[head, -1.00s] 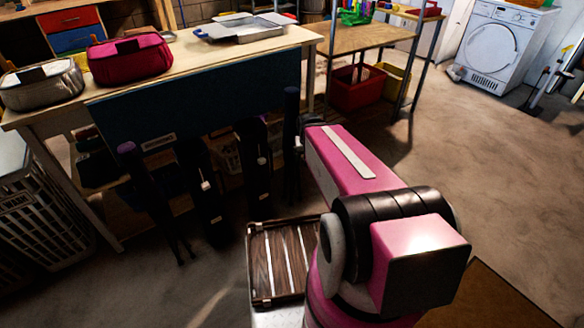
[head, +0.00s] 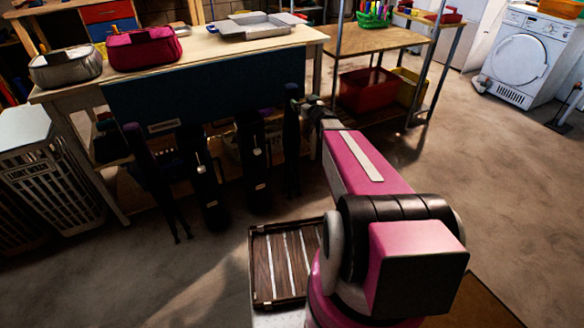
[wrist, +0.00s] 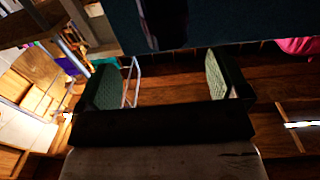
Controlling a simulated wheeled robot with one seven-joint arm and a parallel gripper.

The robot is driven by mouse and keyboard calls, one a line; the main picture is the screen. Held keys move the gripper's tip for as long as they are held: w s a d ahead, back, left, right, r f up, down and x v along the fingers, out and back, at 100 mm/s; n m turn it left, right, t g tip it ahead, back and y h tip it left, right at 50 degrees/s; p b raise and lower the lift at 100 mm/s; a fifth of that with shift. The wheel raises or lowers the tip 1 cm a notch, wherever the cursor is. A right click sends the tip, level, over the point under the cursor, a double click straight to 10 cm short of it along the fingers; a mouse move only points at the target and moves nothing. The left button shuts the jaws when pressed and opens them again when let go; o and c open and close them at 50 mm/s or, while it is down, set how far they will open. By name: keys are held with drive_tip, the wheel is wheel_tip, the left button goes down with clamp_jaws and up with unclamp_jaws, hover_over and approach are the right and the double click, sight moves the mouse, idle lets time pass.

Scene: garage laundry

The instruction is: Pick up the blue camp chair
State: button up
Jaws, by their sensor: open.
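The blue camp chair (head: 205,92) stands in front of the workbench. Its wide dark blue panel faces me, with dark legs and black hanging parts below in shadow. My gripper (head: 308,104) is at the right end of the panel, near the chair's right upright; the head view does not show whether they touch. In the wrist view my gripper (wrist: 165,80) is open, with its two green-padded fingers wide apart and nothing between them. The chair's blue panel (wrist: 235,20) crosses the top of that view with a black strip on it, beyond the fingertips.
The workbench (head: 200,48) behind the chair holds a pink bag (head: 145,48), a grey bag (head: 65,67) and a metal tray (head: 255,25). A white laundry basket (head: 55,180) stands left. A red bin (head: 367,90) sits under shelving at right. Open floor lies right.

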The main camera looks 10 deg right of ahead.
sight(294, 94)
drive_tip(key=shift+y, duration=0.3)
drive_tip(key=x, duration=1)
drive_tip(key=shift+w+a, duration=0.3)
drive_tip(key=shift+w, duration=0.05)
clamp_jaws()
